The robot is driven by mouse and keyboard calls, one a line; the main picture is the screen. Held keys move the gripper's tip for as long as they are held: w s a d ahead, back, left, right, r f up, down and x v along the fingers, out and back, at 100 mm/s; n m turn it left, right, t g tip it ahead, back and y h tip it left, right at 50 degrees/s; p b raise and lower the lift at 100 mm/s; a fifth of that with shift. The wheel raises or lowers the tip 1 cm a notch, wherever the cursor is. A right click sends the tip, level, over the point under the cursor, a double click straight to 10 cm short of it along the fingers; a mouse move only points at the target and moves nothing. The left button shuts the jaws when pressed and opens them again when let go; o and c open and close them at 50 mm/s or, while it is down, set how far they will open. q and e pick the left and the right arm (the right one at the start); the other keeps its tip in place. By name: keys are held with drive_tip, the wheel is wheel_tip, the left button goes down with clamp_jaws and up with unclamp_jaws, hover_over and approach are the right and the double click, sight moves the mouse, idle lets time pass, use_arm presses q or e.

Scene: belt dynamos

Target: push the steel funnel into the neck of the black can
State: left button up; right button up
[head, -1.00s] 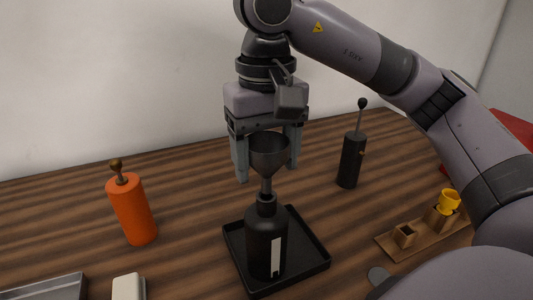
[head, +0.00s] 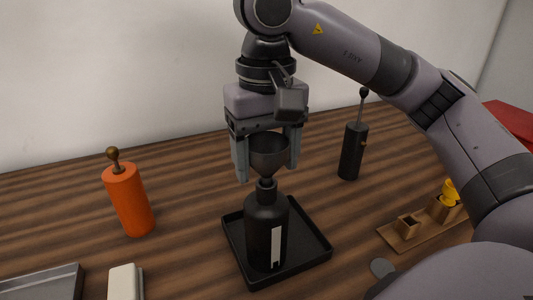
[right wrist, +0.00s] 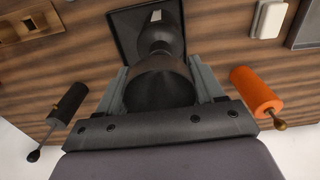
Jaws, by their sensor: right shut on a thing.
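The steel funnel (head: 270,152) is a dark grey cone between the fingers of my right gripper (head: 268,160). The gripper is shut on the funnel's cone from both sides. The black can (head: 262,225), with a white strip on its front, stands upright on a black tray (head: 309,262). The funnel sits right above the can's neck (head: 266,186), and its narrow spout is mostly hidden at the neck. In the right wrist view the funnel (right wrist: 158,88) lies between the fingers, with the can (right wrist: 160,20) beyond it. My left gripper does not show.
An orange cylinder (head: 128,202) with a brown knob stands at the left. A black cylinder (head: 350,155) with a lever stands behind right. A wooden board (head: 402,240) with small blocks and a yellow cup (head: 450,190) lies at the right. A grey tray (head: 45,284) and a pale block (head: 124,282) lie front left.

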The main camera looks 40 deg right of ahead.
drive_tip(key=shift+f+b, duration=0.45)
drive_tip(key=shift+f, duration=0.15)
drive_tip(key=o, duration=1.2)
drive_tip(key=shift+o, duration=0.2)
drive_tip(key=shift+r, duration=0.1)
drive_tip(key=shift+r+p, duration=1.15)
drive_tip(key=shift+r, duration=2.35)
